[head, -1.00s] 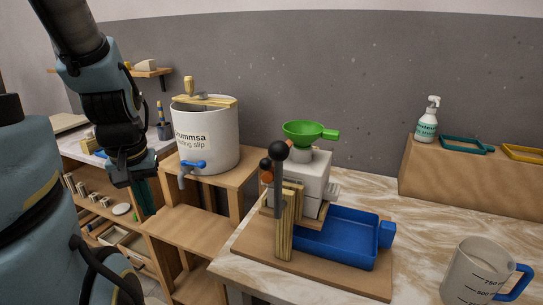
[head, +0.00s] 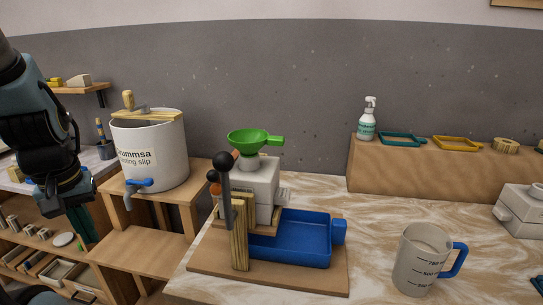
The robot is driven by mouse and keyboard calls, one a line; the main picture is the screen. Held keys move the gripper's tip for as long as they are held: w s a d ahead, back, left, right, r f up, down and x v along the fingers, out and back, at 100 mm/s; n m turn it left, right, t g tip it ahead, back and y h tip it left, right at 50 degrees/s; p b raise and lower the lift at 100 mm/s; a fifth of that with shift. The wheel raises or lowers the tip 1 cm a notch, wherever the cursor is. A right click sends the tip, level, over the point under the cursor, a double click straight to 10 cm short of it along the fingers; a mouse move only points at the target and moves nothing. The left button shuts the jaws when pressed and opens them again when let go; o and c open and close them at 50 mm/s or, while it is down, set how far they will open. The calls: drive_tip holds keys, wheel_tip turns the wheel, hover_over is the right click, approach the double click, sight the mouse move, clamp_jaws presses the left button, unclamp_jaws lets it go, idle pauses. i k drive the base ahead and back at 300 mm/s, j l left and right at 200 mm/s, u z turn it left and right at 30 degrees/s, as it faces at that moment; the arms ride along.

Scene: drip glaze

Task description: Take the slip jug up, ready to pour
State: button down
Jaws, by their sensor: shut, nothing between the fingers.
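The slip jug (head: 416,262) is a pale grey measuring jug with dark volume marks and a blue handle on its right side. It stands upright on the marbled table at the lower right of the head view. My gripper (head: 86,238) is at the far left, pointing down in front of the shelves, well away from the jug. Its dark green fingers are shut with nothing between them. What is inside the jug is hard to make out.
A white mould block (head: 262,190) with a green funnel (head: 254,140) stands on a wooden board beside a blue tray (head: 300,252) and an upright lever (head: 224,185). A slip bucket (head: 165,160) with a blue tap stands left. A spray bottle (head: 367,120) is on the back ledge (head: 420,175).

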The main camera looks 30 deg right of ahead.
sight(429, 262)
drive_tip(key=k+l+u, duration=0.3)
drive_tip(key=k+l, duration=0.6)
drive_tip(key=l, duration=0.4)
drive_tip(key=k+l+u, duration=0.3)
drive_tip(key=k+l, duration=0.7)
drive_tip(key=l, duration=0.05)
